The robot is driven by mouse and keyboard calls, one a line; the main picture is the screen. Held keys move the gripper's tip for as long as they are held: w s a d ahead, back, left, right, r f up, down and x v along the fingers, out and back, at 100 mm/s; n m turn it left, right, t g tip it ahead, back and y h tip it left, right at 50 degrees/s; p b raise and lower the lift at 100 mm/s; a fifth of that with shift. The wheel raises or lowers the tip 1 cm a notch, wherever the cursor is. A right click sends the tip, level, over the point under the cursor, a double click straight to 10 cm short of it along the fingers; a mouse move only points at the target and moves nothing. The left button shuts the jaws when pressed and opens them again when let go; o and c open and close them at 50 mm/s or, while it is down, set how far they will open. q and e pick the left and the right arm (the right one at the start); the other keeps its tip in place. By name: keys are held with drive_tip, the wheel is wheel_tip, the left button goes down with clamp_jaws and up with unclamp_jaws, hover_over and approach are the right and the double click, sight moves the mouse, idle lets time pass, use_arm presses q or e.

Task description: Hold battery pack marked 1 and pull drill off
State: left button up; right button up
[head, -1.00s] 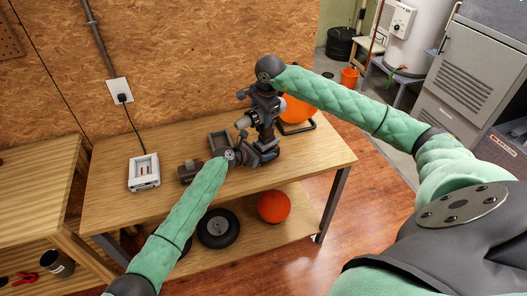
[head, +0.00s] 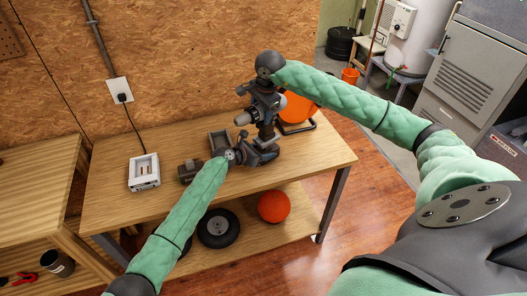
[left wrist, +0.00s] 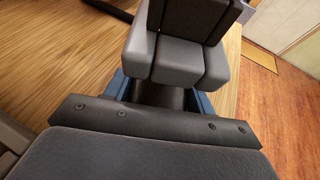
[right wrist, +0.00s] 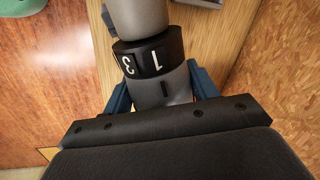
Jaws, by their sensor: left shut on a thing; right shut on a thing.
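The drill (head: 242,118) is above the workbench, its grey chuck pointing left. My right gripper (head: 262,100) is shut on its body from above. In the right wrist view the jaws close on the drill's grey front part (right wrist: 160,88), beside a black collar with numbers 3 and 1 (right wrist: 148,55). My left gripper (head: 262,155) is low over the bench, below the drill's handle, shut on a battery pack. In the left wrist view the pack (left wrist: 170,58) is a grey block between blue finger pads, with a dark part above it. Its mark is hidden. I cannot tell whether pack and drill still touch.
Another dark battery pack (head: 190,171) lies left of my left gripper. A white charger (head: 144,171) is plugged into the wall. A dark open tray (head: 219,139) and an orange round object (head: 297,108) stand behind. The bench's front right (head: 320,158) is clear.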

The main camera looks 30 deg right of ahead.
drive_tip(key=shift+w+v, duration=0.25)
drive_tip(key=shift+v, duration=0.9)
use_arm(q)
drive_tip(key=o, duration=1.2)
drive_tip(key=shift+c, duration=0.2)
use_arm(e)
drive_tip(key=shift+r, duration=0.15)
use_arm(q)
drive_tip(key=v, duration=1.1)
drive_tip(key=shift+a+r, duration=0.1)
drive_tip(key=shift+a, duration=0.3)
